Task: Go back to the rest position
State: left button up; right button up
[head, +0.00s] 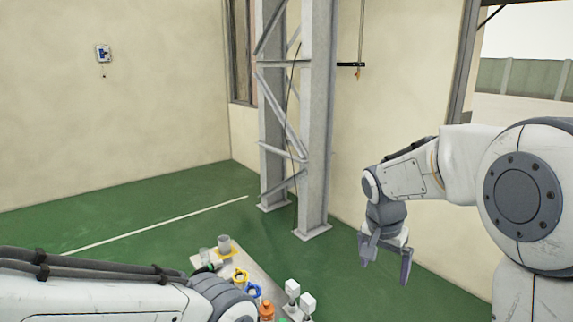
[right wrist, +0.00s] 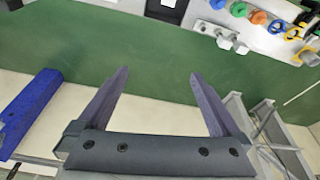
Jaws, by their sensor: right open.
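My right gripper (head: 386,262) hangs from the right arm with its fingers pointing down, over the green floor. It is open and empty, with a wide gap between the fingers.
A grey steel column (head: 316,150) rises behind. In the right wrist view a blue beam (right wrist: 30,110) lies left.

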jog(key=s+r+n+p, duration=0.1)
jog(key=s+r+p, duration=0.1)
jog(key=r+p, duration=0.6)
jog(key=s+r+p, duration=0.2)
jog(key=r+p, duration=0.6)
jog(key=r, duration=1)
jog(key=shift+a+r+n+y, duration=0.2)
jog(key=shift+n+y, duration=0.1)
jog(key=shift+n, duration=0.1)
jog(key=shift+f, duration=0.1)
